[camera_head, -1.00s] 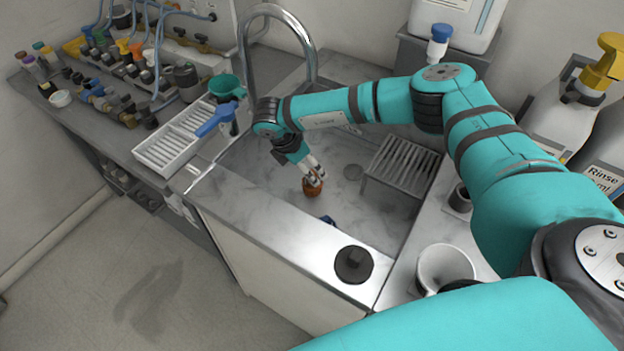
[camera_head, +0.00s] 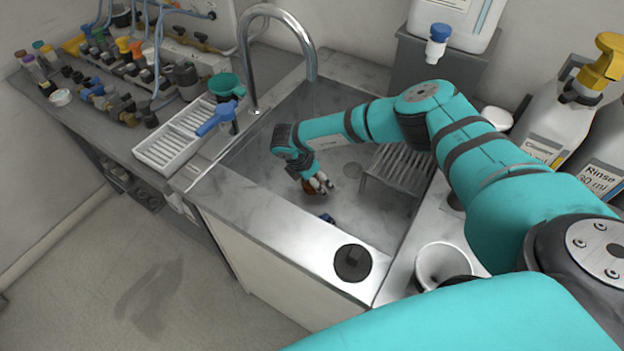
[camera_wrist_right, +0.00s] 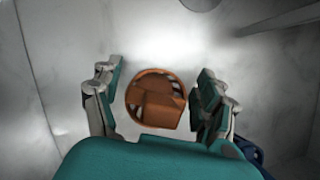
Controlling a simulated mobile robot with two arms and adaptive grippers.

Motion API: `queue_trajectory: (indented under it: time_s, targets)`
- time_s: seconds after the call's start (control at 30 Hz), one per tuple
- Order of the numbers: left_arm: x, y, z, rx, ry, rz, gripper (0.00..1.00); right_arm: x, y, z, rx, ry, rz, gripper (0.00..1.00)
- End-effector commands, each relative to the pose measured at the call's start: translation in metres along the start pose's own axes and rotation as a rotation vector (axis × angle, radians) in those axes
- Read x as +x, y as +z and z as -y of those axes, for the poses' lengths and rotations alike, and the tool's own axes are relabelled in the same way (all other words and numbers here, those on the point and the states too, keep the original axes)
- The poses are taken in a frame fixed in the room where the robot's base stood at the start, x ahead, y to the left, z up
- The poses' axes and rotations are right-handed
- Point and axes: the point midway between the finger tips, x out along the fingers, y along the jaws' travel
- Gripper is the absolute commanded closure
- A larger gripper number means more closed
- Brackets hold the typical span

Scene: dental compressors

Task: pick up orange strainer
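The orange strainer (camera_head: 308,187) is in the sink basin, partly hidden behind my right gripper (camera_head: 321,184) in the head view. In the right wrist view the round orange-brown strainer (camera_wrist_right: 157,99) shows between the two fingers of the right gripper (camera_wrist_right: 160,92). The fingers are open, with a gap on each side of the strainer. My left gripper is not in view.
A small dark blue thing (camera_head: 327,218) lies in the basin close to the gripper. A metal rack (camera_head: 395,170) stands to the right. The faucet (camera_head: 250,60) rises behind. A black stopper (camera_head: 352,262) sits on the front rim (camera_head: 285,235).

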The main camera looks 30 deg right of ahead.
Motion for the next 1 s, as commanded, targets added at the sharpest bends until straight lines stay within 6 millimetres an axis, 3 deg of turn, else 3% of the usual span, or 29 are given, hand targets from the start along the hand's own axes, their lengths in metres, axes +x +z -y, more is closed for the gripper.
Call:
queue_trajectory:
  time_s: [0.03,0.37,0.77,1.0]
  targets:
    - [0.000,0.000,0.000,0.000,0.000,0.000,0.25,0.000,0.000,0.000,0.000,0.000,0.000,0.31]
    - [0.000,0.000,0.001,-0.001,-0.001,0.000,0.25,-0.001,0.000,0.000,0.001,0.000,0.000,0.73]
    - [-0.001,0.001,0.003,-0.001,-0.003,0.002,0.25,-0.002,0.001,0.000,0.001,0.000,0.000,0.74]
    - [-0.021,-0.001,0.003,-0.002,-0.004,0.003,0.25,-0.022,0.009,0.000,0.002,0.000,-0.001,0.74]
